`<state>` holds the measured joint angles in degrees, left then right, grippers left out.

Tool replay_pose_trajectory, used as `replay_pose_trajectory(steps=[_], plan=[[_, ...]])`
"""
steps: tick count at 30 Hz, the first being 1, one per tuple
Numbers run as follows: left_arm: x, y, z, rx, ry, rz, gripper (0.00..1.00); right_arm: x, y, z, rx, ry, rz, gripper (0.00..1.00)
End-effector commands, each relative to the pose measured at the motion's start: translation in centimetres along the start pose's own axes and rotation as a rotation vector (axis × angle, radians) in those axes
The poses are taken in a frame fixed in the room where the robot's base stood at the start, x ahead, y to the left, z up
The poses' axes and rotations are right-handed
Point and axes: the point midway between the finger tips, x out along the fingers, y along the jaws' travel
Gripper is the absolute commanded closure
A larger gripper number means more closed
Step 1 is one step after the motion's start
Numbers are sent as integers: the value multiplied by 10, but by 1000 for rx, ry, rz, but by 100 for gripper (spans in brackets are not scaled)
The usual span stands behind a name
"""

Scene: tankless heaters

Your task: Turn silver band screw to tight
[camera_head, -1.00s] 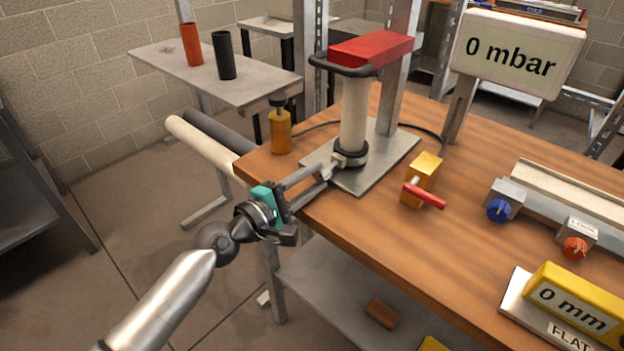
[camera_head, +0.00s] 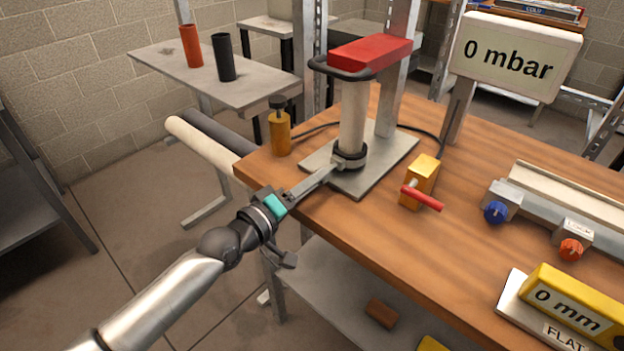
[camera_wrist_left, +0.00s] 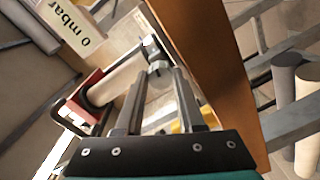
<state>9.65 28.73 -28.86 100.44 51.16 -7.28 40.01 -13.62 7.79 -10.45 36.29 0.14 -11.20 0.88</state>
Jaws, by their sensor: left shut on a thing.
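A silver band (camera_head: 350,158) circles the foot of the upright cream pipe (camera_head: 353,112) on a grey metal plate (camera_head: 385,165). The band's screw head (camera_wrist_left: 160,68) shows between my fingertips in the left wrist view. My left gripper (camera_head: 335,165) reaches over the front left bench edge and is shut on the screw at the front of the band. In the head view its fingers are nearly edge-on and hide the screw. In the left wrist view the two fingers (camera_wrist_left: 155,77) lie either side of it. My right gripper is out of view.
A red block with a black handle (camera_head: 370,53) tops the pipe. A brass bottle (camera_head: 279,132) stands left of the plate, and a yellow valve with a red lever (camera_head: 421,190) stands right. The gauge sign (camera_head: 515,55) reads 0 mbar. Bare wood (camera_head: 440,255) lies in front.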

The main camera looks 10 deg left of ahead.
Motion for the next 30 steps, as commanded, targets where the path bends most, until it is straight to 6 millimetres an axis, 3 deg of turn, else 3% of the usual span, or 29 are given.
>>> replay_pose_trajectory(steps=[9,23,24,30], plan=[[0,-1,0,101,4,-2,100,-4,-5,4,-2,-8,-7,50],[0,-1,0,112,5,-3,100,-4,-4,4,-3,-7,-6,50],[0,-1,0,112,5,-3,61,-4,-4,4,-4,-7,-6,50],[0,-1,0,111,5,-3,39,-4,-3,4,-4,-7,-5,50]])
